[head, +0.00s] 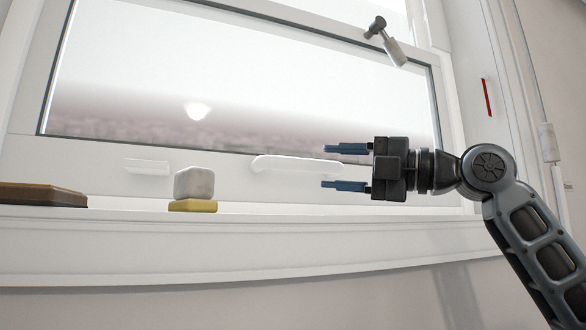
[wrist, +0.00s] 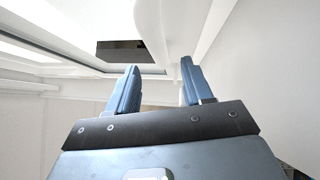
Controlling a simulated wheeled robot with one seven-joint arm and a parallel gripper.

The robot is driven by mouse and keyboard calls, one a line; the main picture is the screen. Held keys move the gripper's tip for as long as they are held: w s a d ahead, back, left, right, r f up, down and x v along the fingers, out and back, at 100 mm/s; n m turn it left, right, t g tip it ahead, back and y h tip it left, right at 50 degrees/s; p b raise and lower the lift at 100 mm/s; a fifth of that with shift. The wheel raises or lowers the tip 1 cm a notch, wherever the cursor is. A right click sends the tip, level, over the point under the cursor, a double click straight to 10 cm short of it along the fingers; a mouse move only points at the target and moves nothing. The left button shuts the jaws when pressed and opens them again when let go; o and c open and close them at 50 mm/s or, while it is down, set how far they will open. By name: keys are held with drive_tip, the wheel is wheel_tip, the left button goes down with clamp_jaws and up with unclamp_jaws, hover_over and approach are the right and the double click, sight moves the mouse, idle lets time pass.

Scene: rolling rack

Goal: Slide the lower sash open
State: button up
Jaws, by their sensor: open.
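The lower sash (head: 90,160) is a white frame around a large pane, with its bottom rail low over the sill. A white bar handle (head: 290,165) is on the bottom rail, and a smaller pale pull (head: 147,167) is to its left. A metal latch lever (head: 388,42) is at the sash's top right. My gripper (head: 345,166) is open and empty, its blue fingers pointing left. In the head view its fingers are at the right end of the bar handle; I cannot tell whether they touch it. The fingers also show in the wrist view (wrist: 160,92), with a white part of the window beyond them.
A whitish block (head: 194,183) rests on a yellow block (head: 193,206) on the sill (head: 280,211). A brown flat object (head: 42,194) lies at the sill's left end. A red strip (head: 486,97) marks the right jamb, and a cord with a white piece (head: 548,142) hangs farther right.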

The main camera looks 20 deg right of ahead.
sight(306, 165)
drive_tip(key=p+x, duration=0.1)
drive_tip(key=x, duration=0.6)
drive_tip(key=shift+w+a+r+p, duration=0.1)
drive_tip(key=shift+w+p, duration=0.05)
drive_tip(key=shift+p, duration=0.15)
drive_tip(key=shift+c, duration=0.4)
clamp_jaws()
